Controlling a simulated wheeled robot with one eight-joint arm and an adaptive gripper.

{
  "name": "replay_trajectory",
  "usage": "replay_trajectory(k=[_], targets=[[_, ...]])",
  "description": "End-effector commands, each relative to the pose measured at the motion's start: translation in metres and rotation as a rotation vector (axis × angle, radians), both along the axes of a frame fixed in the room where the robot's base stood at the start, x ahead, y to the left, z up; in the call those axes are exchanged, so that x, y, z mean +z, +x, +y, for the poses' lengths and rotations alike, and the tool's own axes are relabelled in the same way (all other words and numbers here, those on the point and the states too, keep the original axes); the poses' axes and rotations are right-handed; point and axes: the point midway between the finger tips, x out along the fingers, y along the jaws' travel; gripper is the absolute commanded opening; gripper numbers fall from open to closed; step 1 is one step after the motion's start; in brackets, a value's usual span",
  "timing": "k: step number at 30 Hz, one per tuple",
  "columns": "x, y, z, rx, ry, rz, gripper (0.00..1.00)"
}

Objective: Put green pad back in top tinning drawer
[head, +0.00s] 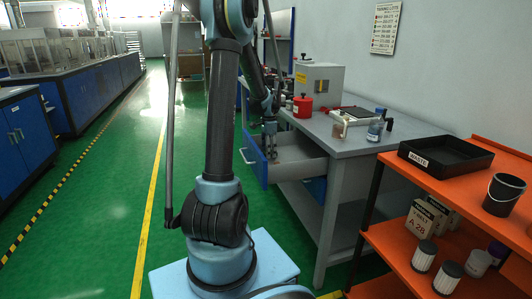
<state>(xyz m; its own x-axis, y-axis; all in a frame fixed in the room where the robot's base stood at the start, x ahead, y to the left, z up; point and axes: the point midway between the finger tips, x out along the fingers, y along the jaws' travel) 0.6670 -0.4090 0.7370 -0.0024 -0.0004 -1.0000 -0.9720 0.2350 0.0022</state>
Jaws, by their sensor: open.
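The top drawer (293,166) under the grey workbench (345,141) is pulled out, with a blue front (254,160) and pale inner walls. My gripper (271,153) is open and points down at the drawer, just behind its blue front. I cannot tell how deep the fingertips reach into it. The green pad cannot be made out; the drawer's inside is partly hidden by my gripper and the drawer walls. My arm hides part of the bench's left end.
On the bench stand a grey box (319,84), a red container (303,106) and a blue-capped bottle (376,126). An orange shelf (410,196) at the right holds a black tray (446,153) and a black bucket (503,195). Green floor is clear at left.

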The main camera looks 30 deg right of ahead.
Motion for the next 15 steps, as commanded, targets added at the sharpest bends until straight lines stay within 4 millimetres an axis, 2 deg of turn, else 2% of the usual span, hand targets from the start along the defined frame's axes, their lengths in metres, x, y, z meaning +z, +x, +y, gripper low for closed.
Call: replay_trajectory(k=[5,15], targets=[[0.02,0.0,0.0,0.0,0.0,0.0,0.54],[0.081,0.0,0.001,0.001,0.0,0.0,0.54]])
